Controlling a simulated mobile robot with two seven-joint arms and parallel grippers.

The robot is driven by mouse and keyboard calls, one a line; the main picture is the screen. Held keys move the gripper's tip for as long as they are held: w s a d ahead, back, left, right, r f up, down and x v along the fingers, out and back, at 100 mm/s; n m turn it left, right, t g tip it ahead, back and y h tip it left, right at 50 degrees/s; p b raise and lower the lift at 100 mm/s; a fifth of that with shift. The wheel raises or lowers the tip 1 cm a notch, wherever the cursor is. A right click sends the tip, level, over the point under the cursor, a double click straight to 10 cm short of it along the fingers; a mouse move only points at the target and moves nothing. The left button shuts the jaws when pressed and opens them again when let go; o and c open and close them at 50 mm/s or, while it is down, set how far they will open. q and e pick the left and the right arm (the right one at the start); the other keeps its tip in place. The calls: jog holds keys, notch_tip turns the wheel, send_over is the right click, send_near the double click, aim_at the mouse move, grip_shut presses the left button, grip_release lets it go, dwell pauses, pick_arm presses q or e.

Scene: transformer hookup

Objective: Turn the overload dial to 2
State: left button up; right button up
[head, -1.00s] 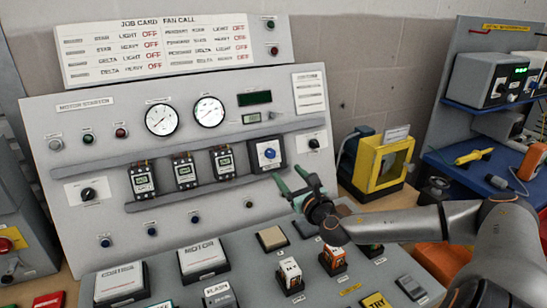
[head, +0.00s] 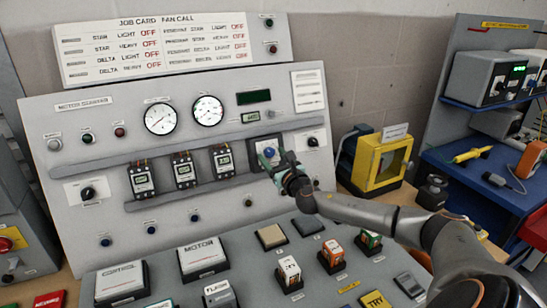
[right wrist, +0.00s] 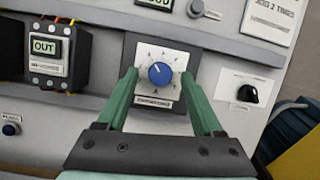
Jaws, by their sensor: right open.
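The overload dial is a blue knob (right wrist: 160,75) on a white scale plate (right wrist: 152,95) in a dark square mount; its set number is too small to read. In the head view the blue knob (head: 270,153) shows just past my gripper. My right gripper (head: 278,160) is at the dial. In the right wrist view its two green fingers (right wrist: 160,88) are open, one on either side of the knob, with visible gaps between. The left gripper is not in view.
Contactors (head: 184,170) stand on the rail left of the dial. A black rotary knob (right wrist: 247,93) sits to its right. Gauges (head: 208,111) are above. Below is a sloped desk with blocks (head: 289,271), and a yellow-framed unit (head: 383,163) stands at right.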

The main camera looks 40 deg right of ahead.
grip_shut()
dwell(0.4)
jog(key=shift+d+n, duration=0.1)
jog(key=shift+n, duration=0.3)
jog(key=n+y, duration=0.2)
jog(key=n, duration=0.2)
jog(key=shift+s+d+n, duration=0.1)
jog(key=shift+d+n, duration=0.05)
jog(key=shift+n, duration=0.15)
jog(key=n+y, duration=0.1)
jog(key=n, duration=0.1)
jog(key=n+y, duration=0.1)
jog(key=n, duration=0.2)
jog(key=shift+d+r+n, duration=0.1)
jog(key=shift+d+n, duration=0.05)
jog(key=shift+n, duration=0.15)
jog(key=n, duration=0.2)
jog(key=n+y, duration=0.1)
jog(key=n, duration=0.1)
jog(key=shift+d+r+g+y, duration=0.1)
jog(key=shift+g+y, duration=0.2)
jog(key=shift+g, duration=0.1)
jog(key=shift+r+n+g+y+b, duration=0.1)
jog(key=shift+n+g+y+b, duration=0.25)
jog(key=shift+n, duration=0.65)
jog(key=shift+r+n+g+y+b, duration=0.15)
jog(key=shift+n+b, duration=0.25)
jog(key=shift+n, duration=0.6)
jog(key=shift+f, duration=0.1)
